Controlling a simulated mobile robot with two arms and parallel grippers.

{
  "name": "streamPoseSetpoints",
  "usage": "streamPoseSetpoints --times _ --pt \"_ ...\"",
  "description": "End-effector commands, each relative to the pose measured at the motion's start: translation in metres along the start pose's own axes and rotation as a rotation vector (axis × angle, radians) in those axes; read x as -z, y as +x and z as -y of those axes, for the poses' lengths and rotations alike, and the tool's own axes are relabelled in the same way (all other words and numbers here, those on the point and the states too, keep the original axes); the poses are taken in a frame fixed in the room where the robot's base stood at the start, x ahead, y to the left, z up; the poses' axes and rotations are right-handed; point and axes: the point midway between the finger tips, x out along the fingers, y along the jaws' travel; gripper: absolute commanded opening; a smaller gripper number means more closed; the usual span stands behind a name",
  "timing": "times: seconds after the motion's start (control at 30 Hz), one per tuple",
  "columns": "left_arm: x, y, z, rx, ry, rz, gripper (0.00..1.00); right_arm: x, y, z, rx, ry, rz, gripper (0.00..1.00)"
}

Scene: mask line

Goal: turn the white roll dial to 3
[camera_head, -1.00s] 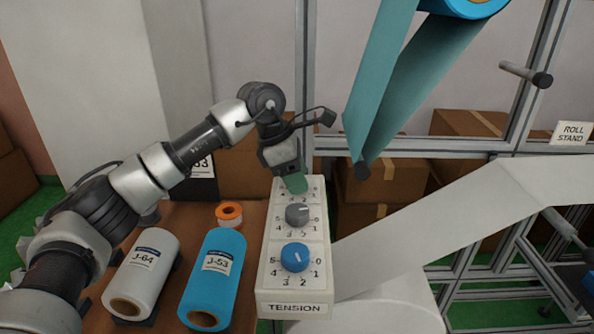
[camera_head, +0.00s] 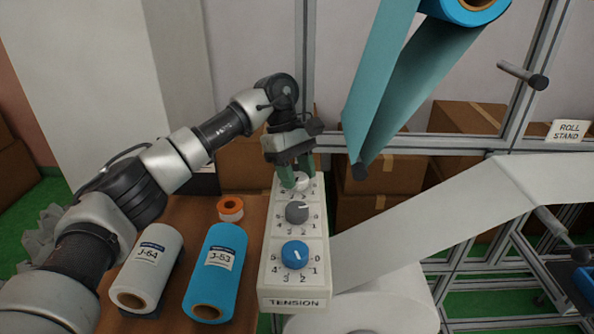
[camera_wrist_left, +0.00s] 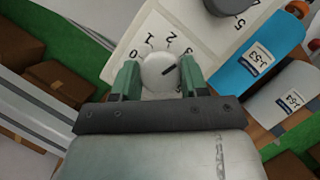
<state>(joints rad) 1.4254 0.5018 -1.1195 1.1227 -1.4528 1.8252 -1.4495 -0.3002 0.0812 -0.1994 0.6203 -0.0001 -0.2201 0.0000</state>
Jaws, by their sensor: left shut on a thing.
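The white roll dial (camera_head: 301,182) is the top knob on the white TENSION panel (camera_head: 268,274). My left gripper (camera_head: 296,178) is over it with its green fingers pointing down. In the left wrist view the fingers (camera_wrist_left: 158,78) stand on both sides of the white dial (camera_wrist_left: 155,72) and are shut on it. The dial's dark pointer line slants up and to the right in that view. The numbers 0, 1 and 2 show around it; the right finger partly hides the scale there, so I cannot tell the exact reading. My right gripper is not in view.
Below on the panel are a grey dial (camera_head: 297,212) and a blue dial (camera_head: 294,254). Left of the panel lie a blue roll (camera_head: 218,270), a white roll (camera_head: 147,268) and an orange tape roll (camera_head: 230,208). Teal and white webs run at the right.

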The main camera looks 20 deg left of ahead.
Motion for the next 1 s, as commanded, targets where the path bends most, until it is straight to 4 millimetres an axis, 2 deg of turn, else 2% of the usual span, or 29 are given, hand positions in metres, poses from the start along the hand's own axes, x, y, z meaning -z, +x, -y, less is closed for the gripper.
streamPoseSetpoints --times 0.3,0.77,0.8,0.9,1.0 --pt "0.0001 0.0006 -0.0004 0.035 0.082 -0.001 0.20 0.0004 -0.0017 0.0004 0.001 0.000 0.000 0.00" --pt "0.0004 0.0009 -0.0003 0.039 0.090 -0.002 0.20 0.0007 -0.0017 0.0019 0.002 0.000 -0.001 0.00" --pt "0.0004 0.0008 -0.0003 0.039 0.090 -0.002 0.50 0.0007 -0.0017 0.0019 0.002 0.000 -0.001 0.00" --pt "0.0003 0.0007 -0.0003 0.039 0.090 -0.002 0.65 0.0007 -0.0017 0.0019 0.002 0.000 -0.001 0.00" --pt "0.0003 0.0005 -0.0003 0.038 0.090 -0.001 0.68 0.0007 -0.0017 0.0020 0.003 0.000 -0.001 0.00"
